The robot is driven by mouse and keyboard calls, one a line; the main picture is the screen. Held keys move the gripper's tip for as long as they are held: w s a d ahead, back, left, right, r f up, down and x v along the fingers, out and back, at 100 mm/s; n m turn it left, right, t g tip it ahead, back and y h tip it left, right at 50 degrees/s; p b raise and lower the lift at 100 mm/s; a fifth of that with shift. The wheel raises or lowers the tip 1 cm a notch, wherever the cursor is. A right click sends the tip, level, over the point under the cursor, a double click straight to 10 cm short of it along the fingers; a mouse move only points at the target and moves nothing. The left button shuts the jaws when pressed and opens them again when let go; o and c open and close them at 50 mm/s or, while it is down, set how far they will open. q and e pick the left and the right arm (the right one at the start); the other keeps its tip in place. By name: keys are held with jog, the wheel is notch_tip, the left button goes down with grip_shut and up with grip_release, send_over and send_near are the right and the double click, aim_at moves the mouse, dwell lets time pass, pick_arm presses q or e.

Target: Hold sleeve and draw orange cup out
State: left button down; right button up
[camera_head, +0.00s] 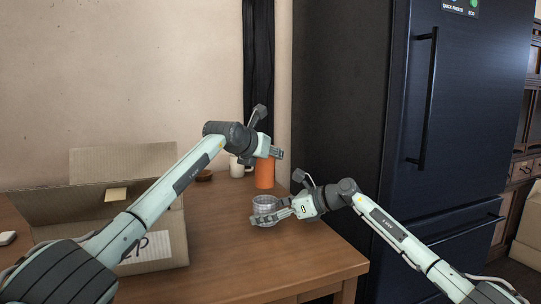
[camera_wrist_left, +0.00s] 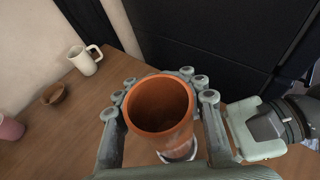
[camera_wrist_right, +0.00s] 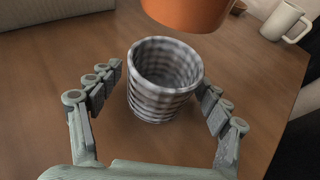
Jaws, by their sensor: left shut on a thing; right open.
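The orange cup (camera_head: 264,172) is upright in the air above the table, in my left gripper (camera_head: 276,153). In the left wrist view the left fingers close on both sides of the orange cup (camera_wrist_left: 160,105), which is empty. The sleeve (camera_wrist_right: 165,80), a grey banded cup-shaped holder, stands upright on the table with an open, empty top. It also shows in the head view (camera_head: 266,206). The orange cup's lower end shows above it and apart from it in the right wrist view (camera_wrist_right: 188,12). My right gripper (camera_wrist_right: 163,90) is open, its fingers on either side of the sleeve.
A white mug (camera_wrist_left: 85,60) and a small brown bowl (camera_wrist_left: 53,94) stand on the table (camera_head: 230,260) behind. An open cardboard box (camera_head: 160,252) stands at the left. A dark fridge (camera_head: 450,110) rises beyond the table's right edge. The front of the table is clear.

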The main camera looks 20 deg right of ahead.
jog(key=v, duration=1.1)
jog(key=shift+d, duration=0.15)
jog(key=shift+s+d, duration=0.1)
jog(key=shift+s, duration=0.2)
